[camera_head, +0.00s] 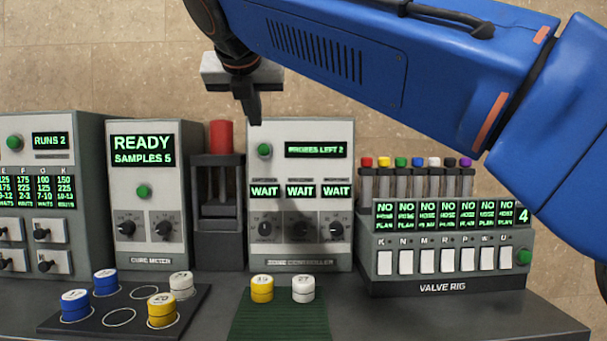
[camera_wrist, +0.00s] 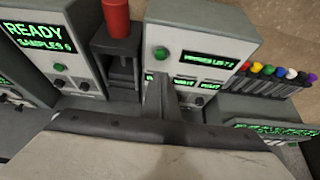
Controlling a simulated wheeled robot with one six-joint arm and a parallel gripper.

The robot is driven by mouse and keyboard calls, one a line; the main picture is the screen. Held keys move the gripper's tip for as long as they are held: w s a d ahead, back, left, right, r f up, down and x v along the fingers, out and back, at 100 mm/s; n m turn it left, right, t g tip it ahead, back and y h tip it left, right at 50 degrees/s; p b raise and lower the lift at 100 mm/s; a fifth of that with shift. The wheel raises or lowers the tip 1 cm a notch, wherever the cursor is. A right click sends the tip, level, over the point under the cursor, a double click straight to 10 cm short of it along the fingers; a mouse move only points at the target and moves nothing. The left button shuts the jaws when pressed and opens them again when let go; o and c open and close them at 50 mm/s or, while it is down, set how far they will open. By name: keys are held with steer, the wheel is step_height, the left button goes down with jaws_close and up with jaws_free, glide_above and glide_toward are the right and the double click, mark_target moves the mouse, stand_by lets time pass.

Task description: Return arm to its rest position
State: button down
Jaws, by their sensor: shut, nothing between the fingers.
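My blue arm (camera_head: 330,45) reaches in from the right in the head view. My gripper (camera_head: 252,108) hangs pointing down in front of the upper left of the zone controller box (camera_head: 325,140). Its fingers are shut together and hold nothing. It is well above the bench and apart from the samples. In the wrist view, the shut fingers (camera_wrist: 160,95) show against the controller's front.
The cure meter (camera_head: 147,175) reads READY, SAMPLES 5. A press with a red cylinder (camera_head: 221,137) stands beside it. Yellow and white pucks sit on a green mat (camera_head: 280,326); several pucks sit on a dark tray (camera_head: 90,325). The valve rig (camera_head: 440,270) stands at right.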

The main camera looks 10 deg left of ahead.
steer(key=d+f+m+g+h, duration=0.1)
steer(key=d+f+m, duration=0.55)
steer(key=d, duration=0.45)
steer(key=w+d+f+m+g+h, duration=0.1)
steer(key=d+f+m, duration=0.4)
steer(key=d+f, duration=0.45)
steer(key=d+f+m+g+h, duration=0.15)
steer(key=d+f+m, duration=0.45)
steer(key=d, duration=0.7)
steer(key=s+d+f+m+g, duration=0.1)
steer(key=s+d+f+m, duration=0.5)
steer(key=f, duration=0.4)
steer(key=s+d+f+m+g, duration=0.1)
steer(key=s+d+f+m, duration=0.5)
steer(key=f, duration=0.5)
steer(key=s+d+f+m+g, duration=0.1)
steer(key=s+d+f+m, duration=0.5)
steer(key=s+f+m, duration=0.3)
step_height(320, 180, down, 2)
steer(key=shift+s+d+f+y, duration=0.1)
steer(key=shift+s+d+y, duration=0.35)
steer(key=shift+s, duration=0.2)
steer(key=c, duration=2.4)
jaws_free()
steer(key=shift+c, duration=0.2)
